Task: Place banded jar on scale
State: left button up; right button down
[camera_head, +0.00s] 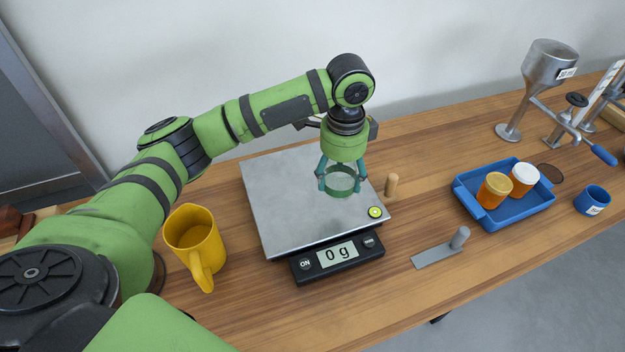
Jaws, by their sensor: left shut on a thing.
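My left gripper (340,180) points down over the scale's plate and is shut on a small, clear-looking jar with a green band (341,188), the banded jar. The fingers sit on both sides of it and hide part of it. The scale (285,210) has a grey metal plate and a black front panel with a display (337,254) reading 0 g. The jar is above the right part of the plate; I cannot tell whether its base touches it. My right gripper is not in view.
A yellow mug (195,243) stands left of the scale. A wooden peg (391,185) and a grey metal piece with a knob (440,249) are to the right. A blue tray (490,222) holds two orange jars. A blue cup (592,200) and a metal funnel stand (540,75) are farther right.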

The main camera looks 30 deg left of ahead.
pick_arm(q)
jog(key=a+f, duration=0.1)
jog(key=a, duration=0.1)
jog(key=w+a+f, duration=0.1)
jog(key=a, duration=0.1)
jog(key=a+f+p, duration=0.1)
jog(key=a+f, duration=0.1)
jog(key=shift+w+a, duration=0.25)
jog(key=shift+a, duration=0.15)
jog(key=shift+f+p, duration=0.65)
jog(key=shift+f, duration=1.45)
jog(key=o, duration=1.2)
jog(key=shift+f, duration=0.1)
jog(key=shift+o, duration=0.2)
notch_tip(320, 180, up, 12)
jog(key=b, duration=0.2)
jog(key=shift+r, duration=0.2)
